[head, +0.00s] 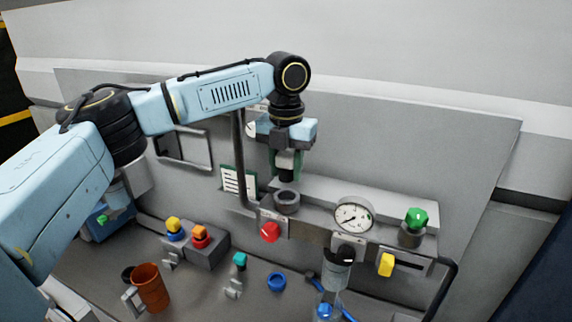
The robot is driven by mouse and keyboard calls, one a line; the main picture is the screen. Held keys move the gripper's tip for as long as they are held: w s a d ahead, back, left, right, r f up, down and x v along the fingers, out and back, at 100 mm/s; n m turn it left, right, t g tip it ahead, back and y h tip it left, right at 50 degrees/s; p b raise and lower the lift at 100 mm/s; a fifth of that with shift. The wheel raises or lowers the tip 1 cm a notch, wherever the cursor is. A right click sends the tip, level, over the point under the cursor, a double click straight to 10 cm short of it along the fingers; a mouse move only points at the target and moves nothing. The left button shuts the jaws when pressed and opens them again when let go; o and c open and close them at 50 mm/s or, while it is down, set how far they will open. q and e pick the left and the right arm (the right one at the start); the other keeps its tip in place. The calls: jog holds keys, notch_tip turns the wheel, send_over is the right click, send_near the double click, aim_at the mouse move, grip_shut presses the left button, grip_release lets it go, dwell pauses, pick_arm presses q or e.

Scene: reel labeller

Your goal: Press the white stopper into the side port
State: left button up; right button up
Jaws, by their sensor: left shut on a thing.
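My left gripper (287,163) points down above the machine's ledge, just over a dark round collar (287,198). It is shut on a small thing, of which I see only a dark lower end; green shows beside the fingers. I cannot make out a white stopper, and I cannot tell whether it is hidden in the jaws. No opening is clearly recognisable as the side port. A red knob (270,232) is on the front face below the collar. My right gripper is not in view.
A dial gauge (353,215), a green knob (416,217) and a yellow handle (386,264) are to the right. A dark post (238,150) stands left of the gripper.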

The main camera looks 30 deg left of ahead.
pick_arm(q)
jog(key=shift+f, duration=2.55)
jog(key=shift+r, duration=0.1)
jog(key=shift+w+r, duration=0.2)
jog(key=shift+f, duration=0.2)
jog(key=shift+s+r, duration=0.25)
jog(key=shift+r, duration=0.05)
jog(key=shift+f, duration=0.1)
